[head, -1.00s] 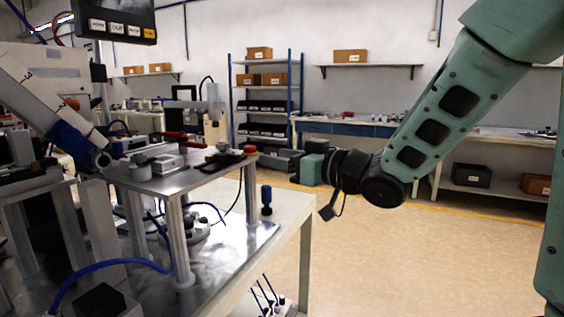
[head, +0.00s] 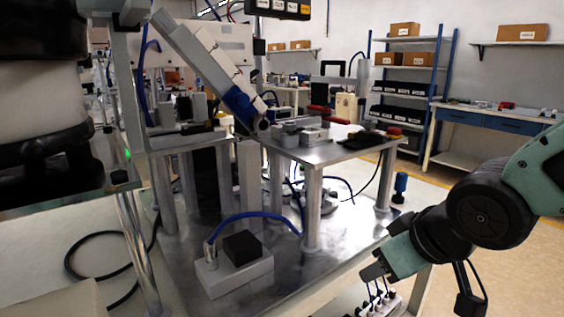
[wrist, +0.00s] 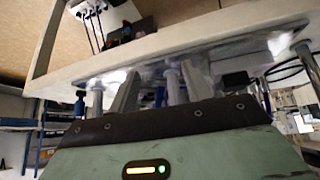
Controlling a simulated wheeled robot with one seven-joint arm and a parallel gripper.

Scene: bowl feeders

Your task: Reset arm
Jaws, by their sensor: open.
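My arm is folded at the right of the head view. My gripper (head: 374,272) points left and sits at the near right edge of the machine table (head: 345,272), above or beside a small white block with blue cables (head: 383,300). Its jaws are open and I see nothing between them. In the wrist view, the green gripper body fills the bottom, and the table (wrist: 190,38) runs across the upper part in a tilted view. I cannot tell the exact gap between gripper and table.
A raised metal plate on posts (head: 335,152) carries feeder parts. A grey block with a black top (head: 236,268) and a blue hose stand on the table. A dark machine part (head: 45,150) is close at left. Blue-framed shelves (head: 405,85) stand behind. Floor at right is clear.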

